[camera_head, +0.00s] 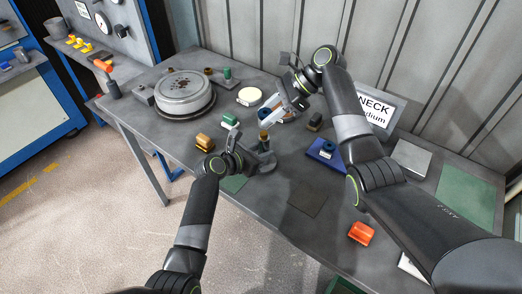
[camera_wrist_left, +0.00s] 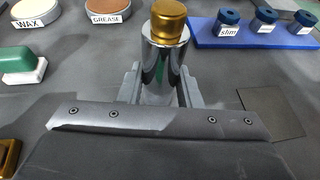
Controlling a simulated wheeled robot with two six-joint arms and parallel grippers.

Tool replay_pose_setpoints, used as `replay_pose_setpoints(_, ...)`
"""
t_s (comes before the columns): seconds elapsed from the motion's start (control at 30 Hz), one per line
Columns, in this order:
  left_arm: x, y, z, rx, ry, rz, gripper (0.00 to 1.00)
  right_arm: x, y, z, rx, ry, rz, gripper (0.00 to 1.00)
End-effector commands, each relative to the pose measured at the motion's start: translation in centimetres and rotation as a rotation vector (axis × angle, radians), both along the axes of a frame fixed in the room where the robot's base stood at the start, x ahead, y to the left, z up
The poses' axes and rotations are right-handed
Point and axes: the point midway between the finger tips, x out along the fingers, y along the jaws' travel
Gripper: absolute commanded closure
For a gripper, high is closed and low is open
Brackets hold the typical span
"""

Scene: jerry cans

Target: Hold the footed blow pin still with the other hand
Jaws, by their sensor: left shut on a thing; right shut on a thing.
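The footed blow pin is an upright chrome cylinder with a brass top. In the left wrist view the pin (camera_wrist_left: 167,50) stands between my left gripper's fingers (camera_wrist_left: 160,95), which close on it from both sides. Its foot is hidden behind the gripper. In the head view its brass top (camera_head: 264,136) shows just above my left gripper (camera_head: 263,156), low over the table. My right gripper (camera_head: 268,117) is beyond the pin, pointing down and left. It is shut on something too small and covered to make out. It does not show in the left wrist view.
A blue rack (camera_head: 322,158) with blue pieces stands right of the pin. A white wax disc (camera_head: 249,96) and a green-topped block (camera_head: 229,122) lie behind and left. A round metal turntable (camera_head: 184,96) stands further left. A dark mat (camera_head: 307,199) and an orange block (camera_head: 361,233) lie nearer.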

Motion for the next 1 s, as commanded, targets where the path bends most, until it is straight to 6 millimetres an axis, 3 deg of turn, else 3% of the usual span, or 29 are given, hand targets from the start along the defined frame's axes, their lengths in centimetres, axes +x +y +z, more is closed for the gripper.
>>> replay_pose_setpoints(0.5, -0.1, -0.1, -0.1, -0.002, 0.005, -0.001, 0.96, 0.0, -0.1, 0.9, -0.001, -0.002, 0.0, 1.0)
replay_pose_setpoints(1.0, -0.1, -0.1, -0.1, -0.002, 0.005, -0.001, 0.96, 1.0, -3.4, 2.6, -0.002, -0.001, -0.002, 1.0)
